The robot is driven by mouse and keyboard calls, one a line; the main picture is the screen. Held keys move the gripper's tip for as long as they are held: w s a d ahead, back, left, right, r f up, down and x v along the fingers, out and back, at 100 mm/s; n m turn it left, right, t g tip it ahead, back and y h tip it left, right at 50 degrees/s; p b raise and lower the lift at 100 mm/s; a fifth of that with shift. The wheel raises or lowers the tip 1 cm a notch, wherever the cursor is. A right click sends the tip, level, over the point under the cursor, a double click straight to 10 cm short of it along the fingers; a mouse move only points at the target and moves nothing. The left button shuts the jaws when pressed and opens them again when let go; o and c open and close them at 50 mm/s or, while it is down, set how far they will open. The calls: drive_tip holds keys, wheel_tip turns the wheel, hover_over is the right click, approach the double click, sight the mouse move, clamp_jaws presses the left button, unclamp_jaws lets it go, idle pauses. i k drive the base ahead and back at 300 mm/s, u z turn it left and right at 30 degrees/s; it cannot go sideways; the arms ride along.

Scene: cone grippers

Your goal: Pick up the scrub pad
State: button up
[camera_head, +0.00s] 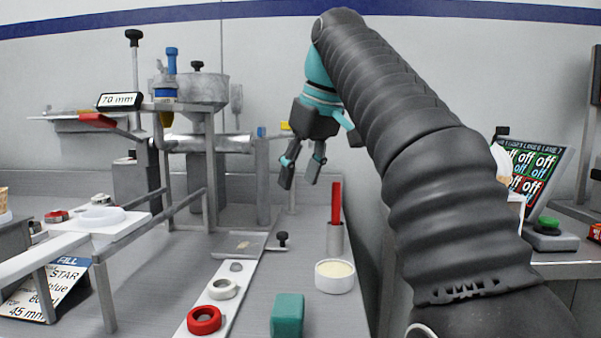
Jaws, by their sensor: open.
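The scrub pad appears to be the green-teal block (287,315) on the grey counter at the bottom middle of the head view. Its lower edge is cut off or close to the frame's bottom. My gripper (299,182) is black and teal, hangs from my arm in the upper middle, and points down. Its two fingers are apart and nothing shows between them. It is well above the counter and farther back than the green block, not touching anything that I can see.
A white strip (243,292) left of the block holds a red ring (204,320) and a white ring (223,289). A white cup (334,276) and a metal holder (335,239) with a red stick (336,203) stand behind the block. A metal machine frame (208,165) stands at left.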

sight(287, 316)
drive_tip(key=k, duration=1)
